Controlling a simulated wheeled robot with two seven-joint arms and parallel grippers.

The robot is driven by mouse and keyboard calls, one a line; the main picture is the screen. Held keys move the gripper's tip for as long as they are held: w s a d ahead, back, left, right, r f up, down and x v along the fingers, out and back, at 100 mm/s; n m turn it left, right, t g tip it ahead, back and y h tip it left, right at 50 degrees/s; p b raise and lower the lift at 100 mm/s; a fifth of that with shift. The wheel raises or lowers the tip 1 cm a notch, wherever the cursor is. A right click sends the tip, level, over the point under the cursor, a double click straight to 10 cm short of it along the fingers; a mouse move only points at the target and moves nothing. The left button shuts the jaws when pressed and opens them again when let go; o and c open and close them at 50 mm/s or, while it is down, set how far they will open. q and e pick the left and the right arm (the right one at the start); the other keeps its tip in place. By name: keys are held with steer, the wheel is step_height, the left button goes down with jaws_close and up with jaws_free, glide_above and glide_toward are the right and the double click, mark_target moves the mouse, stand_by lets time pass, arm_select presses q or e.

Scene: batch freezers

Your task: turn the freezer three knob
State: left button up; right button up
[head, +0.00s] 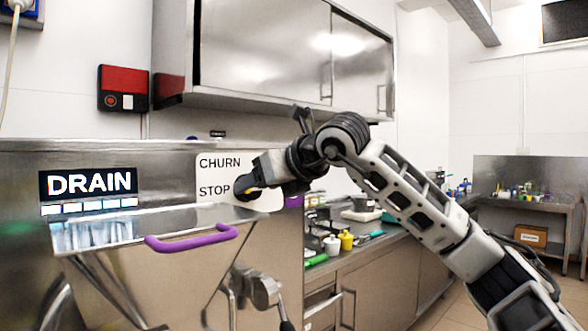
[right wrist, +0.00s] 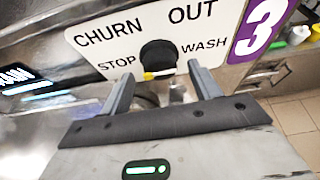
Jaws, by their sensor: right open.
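The freezer three knob (right wrist: 158,54) is round and black with a yellow mark low on its edge, seen in the right wrist view. It sits on a white label plate (right wrist: 110,52) reading CHURN, OUT, STOP and WASH, beside a purple 3. My right gripper (right wrist: 161,64) is open, its two fingers on either side of the knob. I cannot tell whether they touch it. In the head view the right gripper (head: 256,180) is at the panel and hides the right part of the label. My left gripper is not in view.
The freezer's lit DRAIN display (head: 88,184) and a purple handle (head: 192,238) are left of the knob. A wall cabinet (head: 290,50) hangs above. A counter (head: 370,240) with several bottles and small items runs to the right.

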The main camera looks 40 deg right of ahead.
arm_select(q)
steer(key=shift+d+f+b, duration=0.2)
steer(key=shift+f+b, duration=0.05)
steer(key=shift+b, duration=0.5)
arm_select(e)
steer(key=a+v, duration=0.1)
steer(key=v, duration=1.2)
steer(key=shift+s+d, duration=0.35)
steer(key=shift+d, duration=0.15)
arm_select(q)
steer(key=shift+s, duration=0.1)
